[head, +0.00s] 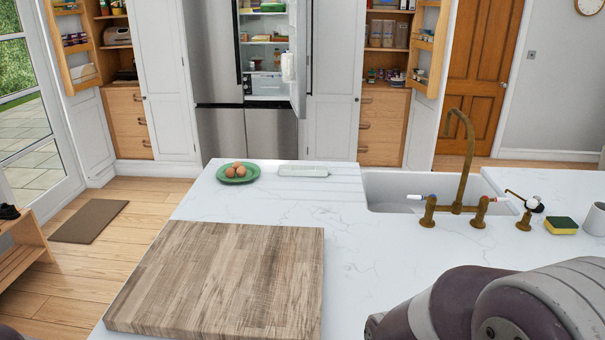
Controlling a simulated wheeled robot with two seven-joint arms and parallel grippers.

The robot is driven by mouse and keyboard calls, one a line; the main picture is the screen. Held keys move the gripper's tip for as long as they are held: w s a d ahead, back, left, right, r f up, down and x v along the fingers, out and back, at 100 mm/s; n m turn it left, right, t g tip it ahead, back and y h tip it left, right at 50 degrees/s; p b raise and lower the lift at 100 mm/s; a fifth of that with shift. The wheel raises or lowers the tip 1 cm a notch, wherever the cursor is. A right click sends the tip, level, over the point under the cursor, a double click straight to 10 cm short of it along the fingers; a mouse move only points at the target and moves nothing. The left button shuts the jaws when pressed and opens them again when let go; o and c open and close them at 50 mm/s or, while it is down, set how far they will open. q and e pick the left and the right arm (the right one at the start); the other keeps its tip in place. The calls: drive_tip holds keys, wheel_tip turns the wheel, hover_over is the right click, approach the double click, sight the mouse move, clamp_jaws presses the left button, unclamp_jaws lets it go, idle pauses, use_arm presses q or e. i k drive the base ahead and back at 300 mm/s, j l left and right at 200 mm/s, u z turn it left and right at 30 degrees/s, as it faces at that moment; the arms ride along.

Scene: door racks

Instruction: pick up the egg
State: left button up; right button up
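Several brown eggs (236,170) sit together on a green plate (223,177) near the far left edge of the white counter. They are small in this view, and nothing touches them from above. My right arm shows at the lower right, well apart from the plate, but its gripper is out of the picture. My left gripper does not show either.
A large wooden board (220,280) lies on the near left of the counter (370,270). A pale flat object (303,170) lies right of the plate. A sink with a tall brass tap (463,165) is at the right, near a sponge (561,226). The middle counter is clear.

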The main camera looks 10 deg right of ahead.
sight(241, 171)
drive_tip(key=j+u, duration=0.35)
drive_tip(key=i+j+u, duration=0.2)
drive_tip(key=j+u, duration=0.15)
drive_tip(key=j, duration=0.2)
drive_tip(key=i+j+u, duration=0.45)
drive_tip(key=i+j, duration=0.15)
drive_tip(key=j, duration=0.2)
drive_tip(key=i+j+u, duration=0.45)
drive_tip(key=i+j, duration=0.15)
drive_tip(key=i+l+z, duration=0.1)
drive_tip(key=i+z, duration=1.05)
drive_tip(key=i+j+z, duration=0.35)
drive_tip(key=i+l+z, duration=0.1)
drive_tip(key=i+z, duration=0.35)
drive_tip(key=i+j+z, duration=0.1)
drive_tip(key=i+z, duration=0.4)
drive_tip(key=i+j+z, duration=0.3)
drive_tip(key=i+z, duration=0.15)
drive_tip(key=i, duration=0.2)
drive_tip(key=i+j+z, duration=0.45)
